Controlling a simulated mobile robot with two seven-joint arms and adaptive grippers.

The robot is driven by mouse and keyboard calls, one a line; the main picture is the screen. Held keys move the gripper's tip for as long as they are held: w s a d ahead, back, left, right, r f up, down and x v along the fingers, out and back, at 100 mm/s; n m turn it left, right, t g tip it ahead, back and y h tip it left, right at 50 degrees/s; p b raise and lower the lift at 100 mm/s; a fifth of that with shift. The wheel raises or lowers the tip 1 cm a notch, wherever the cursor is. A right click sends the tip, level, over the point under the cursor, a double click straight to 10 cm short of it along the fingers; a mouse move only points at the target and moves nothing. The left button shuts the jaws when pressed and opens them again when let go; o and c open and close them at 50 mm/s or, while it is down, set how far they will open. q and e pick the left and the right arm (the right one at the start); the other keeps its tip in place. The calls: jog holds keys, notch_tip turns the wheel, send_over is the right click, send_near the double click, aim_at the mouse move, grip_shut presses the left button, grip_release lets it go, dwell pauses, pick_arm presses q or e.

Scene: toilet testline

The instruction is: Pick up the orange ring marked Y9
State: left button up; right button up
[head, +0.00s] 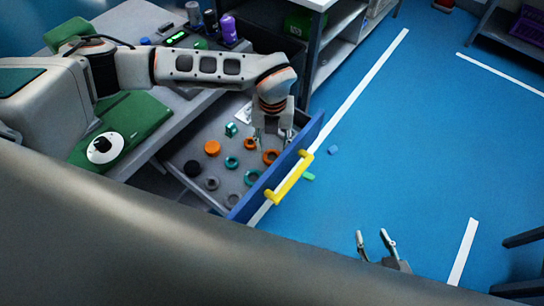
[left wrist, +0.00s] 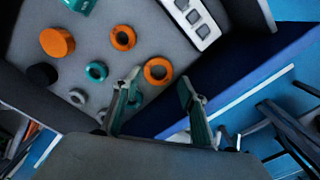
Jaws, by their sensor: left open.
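Two orange rings lie in the open drawer (head: 183,155). One orange ring (head: 270,156) is just below my left gripper (head: 272,145) in the head view; in the left wrist view that ring (left wrist: 158,71) shows between and just beyond the fingertips. The other orange ring (head: 250,143) is to its left; it also shows in the left wrist view (left wrist: 123,38). I cannot read a Y9 mark on either. My left gripper is open and empty above the drawer. My right gripper (head: 374,238) is open and empty over the floor, away from the drawer.
The drawer also holds an orange disc (head: 212,148), a teal block (head: 231,130), teal and grey rings and a black round piece (head: 193,168). The blue drawer front (head: 312,133) with its yellow handle (head: 290,180) stands close right of my left gripper. Blue floor to the right is mostly clear.

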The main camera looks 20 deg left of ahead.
aim_at(272, 155)
pick_arm(q)
notch_tip(272, 155, down, 5)
jog(key=shift+s+r, duration=0.1)
jog(key=shift+r, duration=0.05)
jog(key=shift+a, duration=0.1)
jog(key=c, duration=0.6)
jog(key=shift+o, duration=0.2)
jog(key=shift+r, duration=0.1)
